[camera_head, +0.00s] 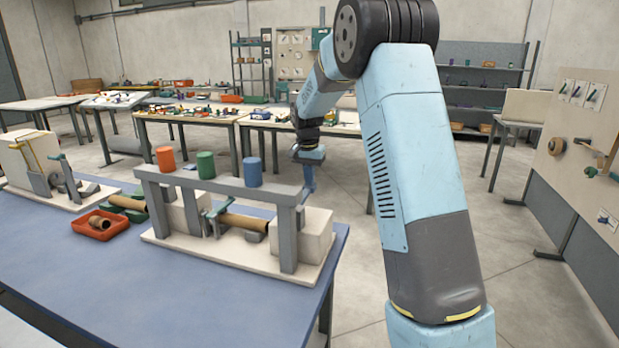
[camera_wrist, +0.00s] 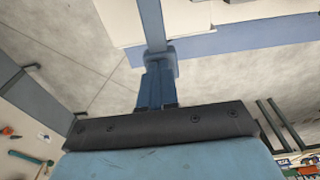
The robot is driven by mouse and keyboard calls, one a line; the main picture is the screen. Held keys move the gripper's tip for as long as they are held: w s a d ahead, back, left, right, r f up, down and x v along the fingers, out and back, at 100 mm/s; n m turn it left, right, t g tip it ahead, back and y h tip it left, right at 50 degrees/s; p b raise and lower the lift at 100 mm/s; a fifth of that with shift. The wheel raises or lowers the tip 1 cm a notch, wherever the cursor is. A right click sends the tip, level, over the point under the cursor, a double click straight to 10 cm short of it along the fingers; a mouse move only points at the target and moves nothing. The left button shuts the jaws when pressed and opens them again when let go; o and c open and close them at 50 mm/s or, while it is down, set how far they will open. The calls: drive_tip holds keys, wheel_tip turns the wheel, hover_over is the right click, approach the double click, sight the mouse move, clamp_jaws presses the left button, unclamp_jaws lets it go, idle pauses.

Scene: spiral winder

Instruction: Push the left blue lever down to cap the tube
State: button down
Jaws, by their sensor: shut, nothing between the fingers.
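A winder station on a white base (camera_head: 250,266) stands on the blue table, with a grey overhead beam and a brown tube (camera_head: 243,222) lying across it. My gripper (camera_head: 309,186) is beyond the station's right end, pointing down, with its fingers together and empty. The tube's cap is not clearly visible.
Orange (camera_head: 165,159), green (camera_head: 206,165) and blue (camera_head: 253,172) cylinders top the beam. A red tray (camera_head: 99,224) with a tube piece sits left, beside another winder station (camera_head: 48,175). The blue table (camera_head: 150,290) is clear in front. Open floor lies right of it.

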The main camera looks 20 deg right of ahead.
drive_tip(key=shift+w+d+f+g+y, duration=0.15)
drive_tip(key=shift+f+g, duration=0.1)
drive_tip(key=shift+f, duration=0.2)
drive_tip(key=shift+w+d+f+g+y, duration=0.1)
drive_tip(key=shift+f+g+y, duration=0.15)
drive_tip(key=shift+f, duration=0.25)
drive_tip(key=shift+w+d+f+g+y, duration=0.15)
drive_tip(key=shift+f+g, duration=0.15)
drive_tip(key=shift+f, duration=0.75)
drive_tip(key=shift+s, duration=0.1)
wheel_tip(320, 180, up, 14)
drive_tip(key=w+d, duration=0.1)
drive_tip(key=w, duration=0.1)
drive_tip(key=shift+r, duration=0.2)
drive_tip(key=shift+s, duration=0.1)
